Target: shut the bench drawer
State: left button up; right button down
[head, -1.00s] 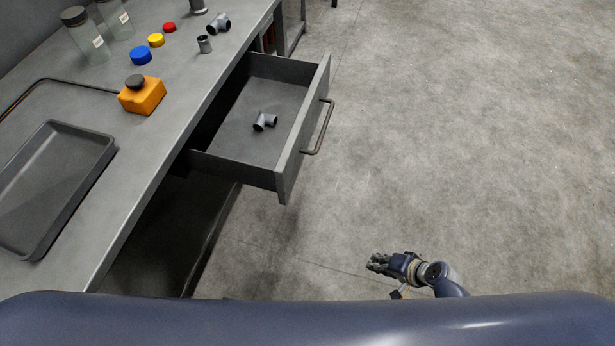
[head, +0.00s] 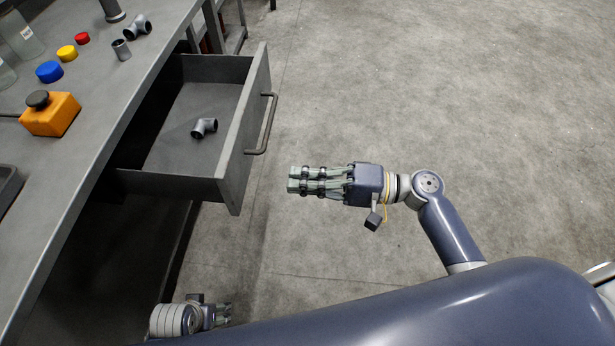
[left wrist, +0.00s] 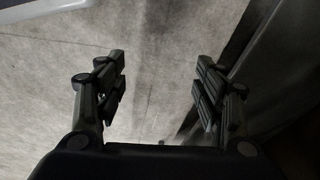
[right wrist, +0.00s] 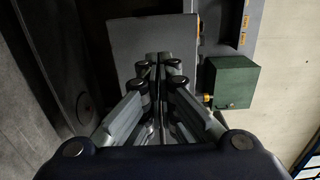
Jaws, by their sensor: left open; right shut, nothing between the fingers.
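The bench drawer (head: 237,178) stands pulled well out of the bench in the head view. Its bar handle (head: 268,125) faces right. A grey pipe fitting (head: 204,127) lies inside the drawer. My right gripper (head: 291,180) is shut and empty. Its fingers point left at the drawer front, with a gap between, just below and right of the handle. My left gripper (head: 229,314) is low at the bottom of the head view, apart from the drawer. In the left wrist view its fingers (left wrist: 158,92) are open, with nothing between them.
The bench top (head: 100,115) holds an orange box with a dark knob (head: 50,115), blue, yellow and red caps, pipe fittings (head: 138,27) and part of a tray (head: 8,187). Open floor (head: 430,100) lies right of the drawer. A green box (right wrist: 230,82) shows in the right wrist view.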

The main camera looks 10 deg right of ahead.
aim_at(237, 175)
jog(key=x, duration=0.9)
jog(key=shift+w+a+f, duration=0.1)
jog(key=shift+w+a, duration=0.05)
jog(key=shift+a, duration=0.2)
pick_arm(q)
jog(key=shift+s+f, duration=0.3)
jog(key=shift+f, duration=0.65)
pick_arm(e)
jog(key=shift+a, duration=0.1)
